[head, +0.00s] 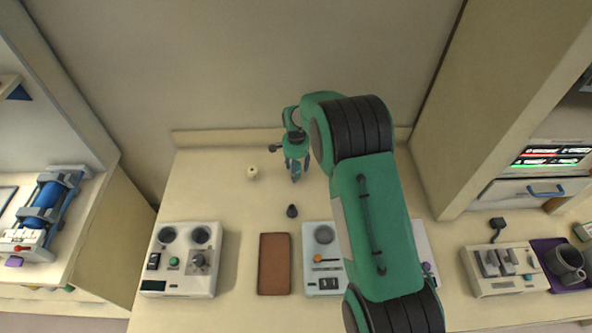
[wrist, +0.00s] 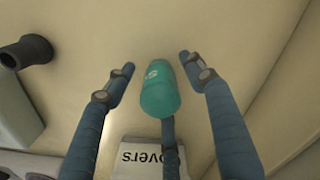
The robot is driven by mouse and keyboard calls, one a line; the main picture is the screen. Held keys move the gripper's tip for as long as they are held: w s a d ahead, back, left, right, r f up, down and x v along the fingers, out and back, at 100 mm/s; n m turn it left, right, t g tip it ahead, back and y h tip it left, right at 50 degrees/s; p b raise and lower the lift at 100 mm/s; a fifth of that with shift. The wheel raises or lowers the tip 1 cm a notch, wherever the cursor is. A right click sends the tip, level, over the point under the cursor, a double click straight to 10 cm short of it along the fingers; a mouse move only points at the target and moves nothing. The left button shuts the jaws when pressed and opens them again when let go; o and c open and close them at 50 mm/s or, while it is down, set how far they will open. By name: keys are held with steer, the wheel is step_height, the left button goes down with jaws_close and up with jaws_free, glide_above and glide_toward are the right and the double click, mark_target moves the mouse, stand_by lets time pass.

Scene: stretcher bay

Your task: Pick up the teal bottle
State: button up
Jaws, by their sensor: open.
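The teal bottle (wrist: 160,90) shows in the wrist view, a rounded teal body with pale lettering on it. It lies between the fingers of my gripper (wrist: 156,63), with visible gaps on its left and right sides. My gripper is open, with one finger on each side and a third finger below the bottle in the picture. In the head view, my gripper (head: 297,172) is over the back part of the counter. I cannot tell the bottle apart from the teal gripper there.
A pale counter (head: 235,205) holds a small cream round item (head: 252,173), a dark knob-like item (head: 292,211), a brown pad (head: 274,263) and a control box (head: 182,260). A panel with a dial (head: 323,262) stands beside my arm. A white lettered item (wrist: 145,152) is below the bottle.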

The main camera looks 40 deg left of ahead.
steer(key=shift+c, duration=0.5)
steer(key=c, duration=1.2)
steer(key=shift+r, duration=0.2)
steer(key=shift+r, duration=0.7)
steer(key=shift+a+r+b, duration=0.1)
steer(key=shift+r+b, duration=0.2)
steer(key=shift+r, duration=0.6)
steer(key=s+d, duration=0.3)
steer(key=d, duration=0.1)
steer(key=s+d+r+b, duration=0.1)
steer(key=s+d, duration=0.2)
steer(key=d, duration=0.1)
steer(key=s+d, duration=0.3)
steer(key=d, duration=0.2)
steer(key=shift+s+r, duration=0.15)
steer(key=shift+r, duration=0.1)
